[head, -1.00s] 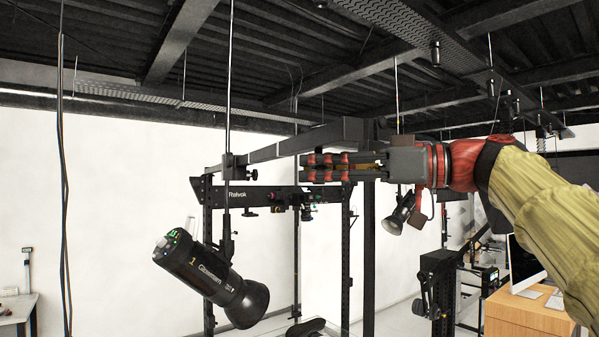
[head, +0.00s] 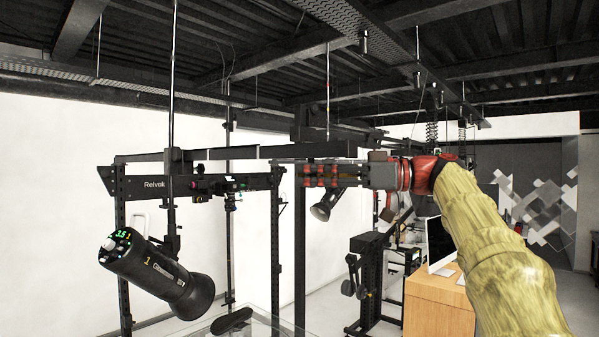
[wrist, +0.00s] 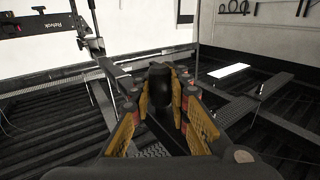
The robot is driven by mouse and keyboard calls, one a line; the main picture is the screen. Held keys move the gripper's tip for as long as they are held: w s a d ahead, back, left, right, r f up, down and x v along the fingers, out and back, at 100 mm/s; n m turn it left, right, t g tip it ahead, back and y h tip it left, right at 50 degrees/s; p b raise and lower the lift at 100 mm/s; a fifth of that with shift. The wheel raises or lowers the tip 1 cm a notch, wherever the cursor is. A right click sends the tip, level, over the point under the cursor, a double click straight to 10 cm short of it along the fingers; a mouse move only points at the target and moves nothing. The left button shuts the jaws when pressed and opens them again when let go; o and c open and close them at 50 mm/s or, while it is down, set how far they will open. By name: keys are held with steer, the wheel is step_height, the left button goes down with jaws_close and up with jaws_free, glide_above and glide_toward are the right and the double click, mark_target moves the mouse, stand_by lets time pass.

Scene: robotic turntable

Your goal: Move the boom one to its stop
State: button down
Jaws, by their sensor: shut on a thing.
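The boom (head: 240,153) is a long dark horizontal beam in the head view. A black lamp marked 1 (head: 160,272) hangs tilted from a rod at its left end. My gripper (head: 308,175) is just below the boom's right part, with red and black fingers pointing left. In the wrist view its yellow-padded fingers (wrist: 158,100) are shut around a black upright cylindrical part (wrist: 157,86). How this part joins the boom is hidden. I cannot make out the stop.
A black frame labelled Relvok (head: 140,180) stands behind the lamp. A second lamp (head: 324,207) hangs beyond my gripper. A wooden desk (head: 438,300) with a monitor (head: 440,242) is at right. A glass-like surface (head: 245,326) lies low in front.

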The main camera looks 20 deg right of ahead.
steer(key=shift+d+f, duration=0.1)
steer(key=c, duration=2.2)
jaws_free()
steer(key=o, duration=0.3)
steer(key=shift+s+d, duration=0.2)
steer(key=shift+d, duration=0.05)
steer(key=shift+o, duration=1.1)
steer(key=shift+w+a, duration=0.15)
steer(key=shift+a, duration=0.1)
steer(key=shift+d, duration=0.15)
steer(key=v, duration=1.2)
